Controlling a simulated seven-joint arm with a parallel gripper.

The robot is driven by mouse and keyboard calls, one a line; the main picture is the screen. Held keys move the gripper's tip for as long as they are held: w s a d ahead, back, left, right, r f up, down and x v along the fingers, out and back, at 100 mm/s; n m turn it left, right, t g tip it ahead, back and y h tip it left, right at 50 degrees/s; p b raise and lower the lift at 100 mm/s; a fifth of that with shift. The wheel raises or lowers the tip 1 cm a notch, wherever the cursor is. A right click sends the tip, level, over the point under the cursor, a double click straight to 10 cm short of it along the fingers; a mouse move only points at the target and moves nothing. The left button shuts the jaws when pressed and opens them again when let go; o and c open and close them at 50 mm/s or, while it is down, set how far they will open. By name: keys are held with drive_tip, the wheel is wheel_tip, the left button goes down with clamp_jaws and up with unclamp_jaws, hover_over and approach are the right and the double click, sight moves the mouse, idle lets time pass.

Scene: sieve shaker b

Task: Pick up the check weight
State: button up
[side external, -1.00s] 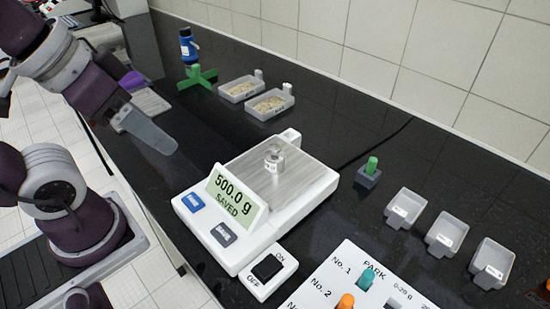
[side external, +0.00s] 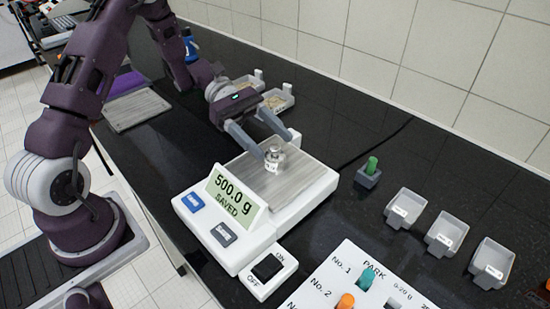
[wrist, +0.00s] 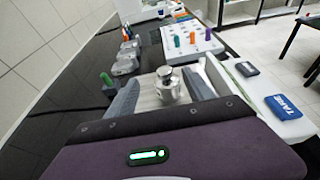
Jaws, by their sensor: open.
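The check weight (side external: 274,158) is a small silver cylinder with a knob on top and a pale label. It stands upright on the metal pan (side external: 297,182) of the white scale (side external: 258,240), whose display (side external: 231,196) reads 500.0 g SAVED. My gripper (side external: 272,147) is open at the weight, with its two fingers apart. In the wrist view the weight (wrist: 168,84) sits between the open fingers (wrist: 164,100), with a gap visible on each side. The side view does not clearly show whether a finger touches it.
A switch box (side external: 267,271) stands at the scale's front. A green-pegged block (side external: 368,173) and several grey bins (side external: 404,207) are to the right. A white peg board (side external: 345,277) lies in front. Trays of grain (side external: 275,100) stand behind my gripper.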

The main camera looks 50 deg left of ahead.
sight(280, 157)
drive_tip(key=x, duration=0.4)
drive_tip(key=s+x, duration=0.1)
drive_tip(key=x, duration=0.1)
drive_tip(key=shift+d, duration=0.1)
clamp_jaws()
